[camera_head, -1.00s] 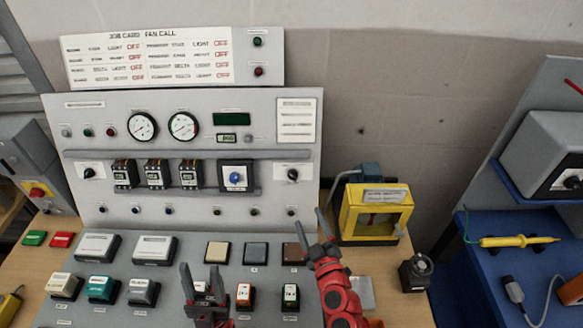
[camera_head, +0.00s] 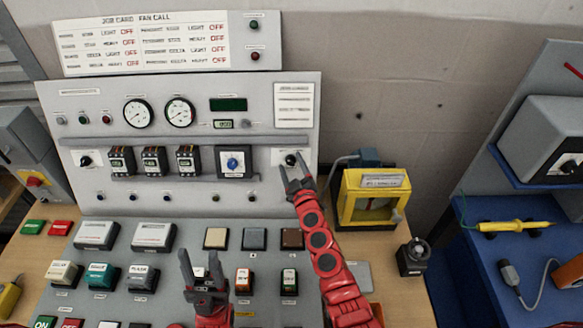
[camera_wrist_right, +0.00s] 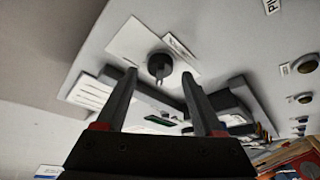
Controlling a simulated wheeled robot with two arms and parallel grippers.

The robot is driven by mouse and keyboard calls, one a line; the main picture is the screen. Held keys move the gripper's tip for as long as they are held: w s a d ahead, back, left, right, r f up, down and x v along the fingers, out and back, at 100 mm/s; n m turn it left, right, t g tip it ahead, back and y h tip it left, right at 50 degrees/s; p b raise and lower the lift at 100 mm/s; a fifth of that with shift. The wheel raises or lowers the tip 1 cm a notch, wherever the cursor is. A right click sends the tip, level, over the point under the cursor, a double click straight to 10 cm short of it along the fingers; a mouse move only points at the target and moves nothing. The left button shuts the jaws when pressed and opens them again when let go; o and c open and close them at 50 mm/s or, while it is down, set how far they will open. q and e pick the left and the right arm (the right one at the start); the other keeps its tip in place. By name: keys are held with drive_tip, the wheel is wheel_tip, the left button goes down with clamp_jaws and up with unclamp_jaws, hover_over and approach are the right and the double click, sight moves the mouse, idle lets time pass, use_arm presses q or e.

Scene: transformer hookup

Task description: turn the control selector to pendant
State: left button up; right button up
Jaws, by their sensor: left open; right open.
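A black rotary selector knob (camera_head: 291,158) sits on a white plate at the right of the upright grey panel. A similar black knob (camera_head: 86,160) is at the panel's left. My left gripper (camera_head: 200,264) is open and empty above the sloped button desk.
A blue-knobbed switch (camera_head: 232,163) and several breakers (camera_head: 153,160) sit left of the right-hand knob. Small buttons line the panel below. A yellow-framed box (camera_head: 372,196) stands right of the panel, near my right arm. The wall above it is clear.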

drive_tip(key=shift+w, duration=0.15)
clamp_jaws()
idle(0.4)
